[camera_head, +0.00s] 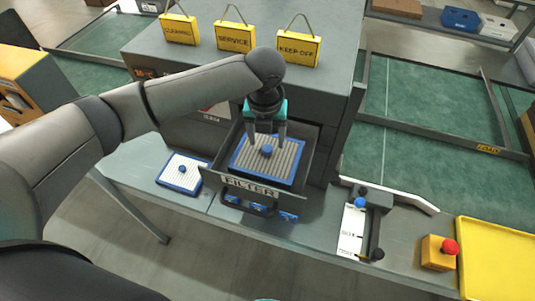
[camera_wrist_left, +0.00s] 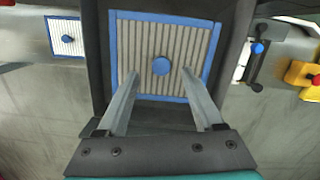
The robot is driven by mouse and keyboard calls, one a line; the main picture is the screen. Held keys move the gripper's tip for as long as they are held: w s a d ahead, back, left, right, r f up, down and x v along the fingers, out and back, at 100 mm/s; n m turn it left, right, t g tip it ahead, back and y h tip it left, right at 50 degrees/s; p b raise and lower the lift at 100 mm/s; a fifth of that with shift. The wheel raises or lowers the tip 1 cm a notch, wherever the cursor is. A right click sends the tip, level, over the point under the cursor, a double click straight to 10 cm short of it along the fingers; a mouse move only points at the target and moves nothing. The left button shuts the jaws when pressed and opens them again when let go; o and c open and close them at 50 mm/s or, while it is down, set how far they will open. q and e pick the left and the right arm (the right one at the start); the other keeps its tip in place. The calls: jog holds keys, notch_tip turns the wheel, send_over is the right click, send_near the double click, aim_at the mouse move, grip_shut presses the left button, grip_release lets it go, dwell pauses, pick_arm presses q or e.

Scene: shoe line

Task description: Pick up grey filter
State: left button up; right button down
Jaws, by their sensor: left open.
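The grey filter (camera_head: 283,157) has a ribbed grey face, a blue frame and a round blue knob. It lies in the open drawer marked FILTER (camera_head: 208,177), and it also shows in the left wrist view (camera_wrist_left: 190,45). My left gripper (camera_head: 267,143) is open above the filter, its two fingers on either side of the knob (camera_wrist_left: 161,66) as seen from above. In the left wrist view the fingertips do not touch the knob. A second filter (camera_head: 172,182), white with a blue frame and knob, lies on the bench left of the drawer. My right gripper is not in view.
Right of the drawer are a small lever panel (camera_head: 351,232), a red button on a yellow box (camera_head: 438,253) and a yellow tray (camera_head: 490,262). Drawer walls surround the filter.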

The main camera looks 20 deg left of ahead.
aim_at(267, 148)
pick_arm(q)
jog(key=shift+w+f, duration=0.15)
jog(key=shift+f, duration=0.8)
jog(key=shift+w+f, duration=0.15)
jog(key=shift+f, duration=0.75)
grip_shut()
